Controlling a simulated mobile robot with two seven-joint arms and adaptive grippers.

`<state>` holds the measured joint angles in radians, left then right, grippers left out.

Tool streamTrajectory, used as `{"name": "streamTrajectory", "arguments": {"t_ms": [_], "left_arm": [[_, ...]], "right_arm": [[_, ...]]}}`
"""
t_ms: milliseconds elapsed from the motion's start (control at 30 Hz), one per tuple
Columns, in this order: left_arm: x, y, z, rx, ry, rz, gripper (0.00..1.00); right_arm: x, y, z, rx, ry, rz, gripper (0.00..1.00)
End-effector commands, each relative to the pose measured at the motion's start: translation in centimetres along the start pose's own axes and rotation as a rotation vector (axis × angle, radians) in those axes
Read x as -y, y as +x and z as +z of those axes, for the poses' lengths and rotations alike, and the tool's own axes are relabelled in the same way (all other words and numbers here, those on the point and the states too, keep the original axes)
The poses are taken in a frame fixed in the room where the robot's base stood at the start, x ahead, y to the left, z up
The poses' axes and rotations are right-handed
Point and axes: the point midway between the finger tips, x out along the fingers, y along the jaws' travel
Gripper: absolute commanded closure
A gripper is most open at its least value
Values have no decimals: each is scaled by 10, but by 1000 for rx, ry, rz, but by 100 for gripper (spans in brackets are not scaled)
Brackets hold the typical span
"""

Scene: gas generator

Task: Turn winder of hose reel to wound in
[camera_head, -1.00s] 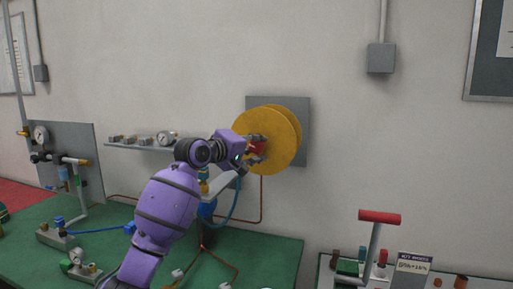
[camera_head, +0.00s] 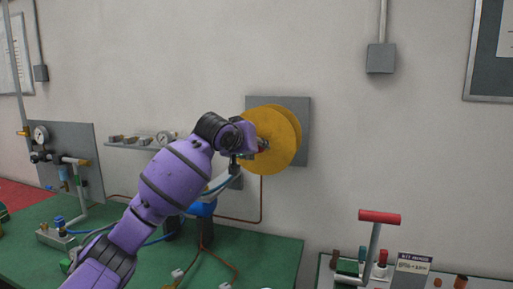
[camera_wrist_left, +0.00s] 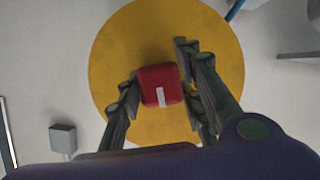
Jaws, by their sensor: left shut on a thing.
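The hose reel (camera_head: 277,128) is a yellow double disc on a grey wall plate (camera_head: 304,118). Its winder is a red block with a white stripe, clear in the left wrist view as the red winder (camera_wrist_left: 160,86) in front of the yellow disc (camera_wrist_left: 125,45). My left gripper (camera_wrist_left: 160,92) has its fingers on both sides of the winder and is shut on it. In the head view my left gripper (camera_head: 262,146) is at the disc's front face, and my wrist hides part of the disc and most of the winder. My right gripper is not in view.
A blue hose (camera_head: 222,185) and a copper pipe (camera_head: 261,200) run below the reel to the green table (camera_head: 255,252). A shelf with gauges (camera_head: 125,143) is left of the reel. A red-handled lever (camera_head: 379,217) stands at lower right.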

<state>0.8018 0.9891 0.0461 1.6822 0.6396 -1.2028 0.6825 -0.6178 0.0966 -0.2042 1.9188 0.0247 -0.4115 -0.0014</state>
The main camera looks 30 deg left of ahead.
Motion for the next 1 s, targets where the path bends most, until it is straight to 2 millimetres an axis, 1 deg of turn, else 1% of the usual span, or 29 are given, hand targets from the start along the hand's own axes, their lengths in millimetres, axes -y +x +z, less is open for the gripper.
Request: {"name": "streamTrajectory", "arguments": {"t_ms": [200,400,633,1000], "left_arm": [[0,0,-1,-2,140,-58,92],[0,0,0,-1,220,-92,92],[0,0,0,-1,263,-110,92],[0,0,0,-1,270,-113,92]], "right_arm": [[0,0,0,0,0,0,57],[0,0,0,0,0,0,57],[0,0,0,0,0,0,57],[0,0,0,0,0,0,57]]}}
